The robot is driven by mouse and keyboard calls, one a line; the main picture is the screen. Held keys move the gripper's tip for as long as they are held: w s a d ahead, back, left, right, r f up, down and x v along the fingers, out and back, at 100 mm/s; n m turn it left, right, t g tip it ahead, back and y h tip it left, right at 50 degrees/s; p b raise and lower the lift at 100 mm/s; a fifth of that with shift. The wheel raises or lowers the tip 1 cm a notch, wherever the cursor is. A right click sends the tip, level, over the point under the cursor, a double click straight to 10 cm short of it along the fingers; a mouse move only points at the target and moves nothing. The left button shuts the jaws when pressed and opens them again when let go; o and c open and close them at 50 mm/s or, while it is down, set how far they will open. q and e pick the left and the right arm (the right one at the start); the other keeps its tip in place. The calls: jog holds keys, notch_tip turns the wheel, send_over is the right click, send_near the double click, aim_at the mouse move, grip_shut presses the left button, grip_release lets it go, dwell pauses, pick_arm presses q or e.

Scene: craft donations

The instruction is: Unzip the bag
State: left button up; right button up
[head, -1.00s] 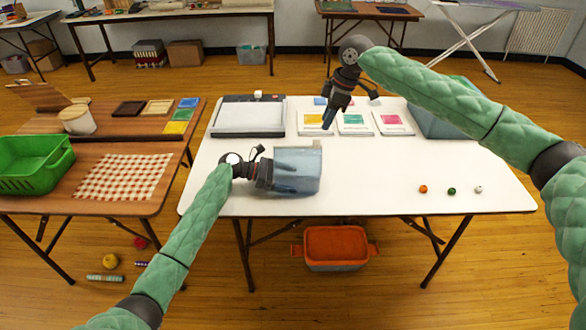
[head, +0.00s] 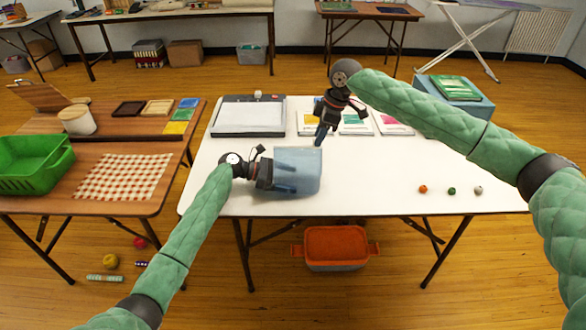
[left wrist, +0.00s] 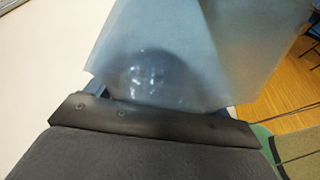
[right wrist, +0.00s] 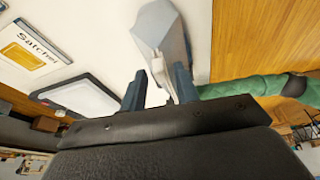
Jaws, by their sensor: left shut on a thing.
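The bag (head: 300,160) is a translucent grey-blue pouch near the front edge of the white table. My left gripper (head: 284,183) is shut on the bag at its left side; in the left wrist view the bag (left wrist: 200,45) fills the space beyond the fingers. My right gripper (head: 320,138) is above the bag's upper right corner, fingers pointing down. In the right wrist view its fingers (right wrist: 158,85) are apart, and the bag (right wrist: 165,28) lies beyond them. A pale piece at the bag's end shows between the fingers. I cannot tell whether they touch it.
Labelled cards (head: 355,122) and a grey-white tray (head: 248,118) lie behind the bag. A blue box (head: 470,108) stands at the back right. Three small balls (head: 451,191) lie at right. A wooden table with a green basket (head: 35,165) is on the left.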

jog(key=shift+a+f, duration=0.1)
jog(key=shift+f, duration=0.1)
dwell(0.3)
jog(key=c, duration=0.7)
